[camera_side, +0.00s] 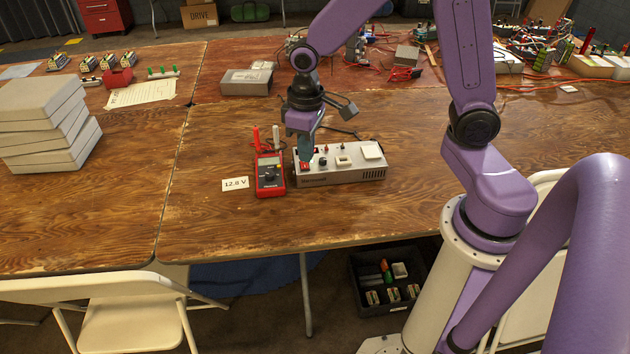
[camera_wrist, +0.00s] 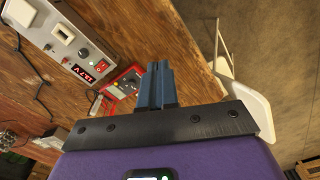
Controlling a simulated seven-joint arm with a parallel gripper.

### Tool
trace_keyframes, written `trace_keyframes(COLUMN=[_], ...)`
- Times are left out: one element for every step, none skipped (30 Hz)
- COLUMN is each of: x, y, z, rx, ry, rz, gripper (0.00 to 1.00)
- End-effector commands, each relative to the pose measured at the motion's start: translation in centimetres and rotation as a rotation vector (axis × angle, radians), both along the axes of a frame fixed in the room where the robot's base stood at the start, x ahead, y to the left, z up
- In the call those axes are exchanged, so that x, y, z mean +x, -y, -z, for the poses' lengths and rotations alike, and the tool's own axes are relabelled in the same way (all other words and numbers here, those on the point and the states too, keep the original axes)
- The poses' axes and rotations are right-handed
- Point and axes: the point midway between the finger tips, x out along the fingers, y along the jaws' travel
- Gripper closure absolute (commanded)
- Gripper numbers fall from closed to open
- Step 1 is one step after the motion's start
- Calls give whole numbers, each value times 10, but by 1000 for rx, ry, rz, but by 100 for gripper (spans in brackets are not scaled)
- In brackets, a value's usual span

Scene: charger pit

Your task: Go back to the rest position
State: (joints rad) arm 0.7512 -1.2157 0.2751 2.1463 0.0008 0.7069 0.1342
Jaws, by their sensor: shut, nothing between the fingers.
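My gripper (camera_side: 305,150) is shut and empty in the side view. It points down over the left end of the grey charger unit (camera_side: 343,176), close to a red part there; I cannot tell whether it touches. In the wrist view the shut blue-grey fingers (camera_wrist: 157,84) show in the middle. The charger (camera_wrist: 66,45) lies to their upper left there, with a lit red display (camera_wrist: 83,72) and a red switch (camera_wrist: 101,65). The red multimeter (camera_side: 270,175) lies just left of the charger. It also shows in the wrist view (camera_wrist: 124,84), partly hidden by the fingers.
A card reading 12.8 V (camera_side: 235,184) lies left of the multimeter. Stacked grey boxes (camera_side: 45,125) stand at the left. A grey box (camera_side: 246,81) and cluttered wiring (camera_side: 405,73) are behind. A black crate (camera_side: 365,300) is on the floor. The front wooden tabletop (camera_side: 220,225) is clear.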

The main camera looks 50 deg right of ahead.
Motion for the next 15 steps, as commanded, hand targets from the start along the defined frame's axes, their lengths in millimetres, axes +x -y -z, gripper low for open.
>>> trace_keyframes(x=[-18, -28, -42, -53, -63, -78, -88, -99, -113, -123, -134, -146, -155, -163, -173], y=[-9, -13, -18, -21, -23, -26, -27, -28, -28, -28, -27, -25, -24, -22, -20], z=[-10, -15, -21, -25, -29, -34, -37, -40, -44, -47, -50, -52, -54, -56, -57], rx=[3, 3, 4, 4, 5, 6, 7, 6, 8, 8, 8, 9, 10, 10, 11], ry=[6, 7, 8, 8, 9, 10, 10, 11, 12, 13, 13, 14, 15, 14, 16], rz=[-65, -104, -155, -191, -228, -280, -318, -355, -405, -443, -480, -527, -559, -590, -630], gripper=[100, 100, 100, 100, 100, 100, 100, 100, 100, 100, 100, 100, 100, 100, 100])
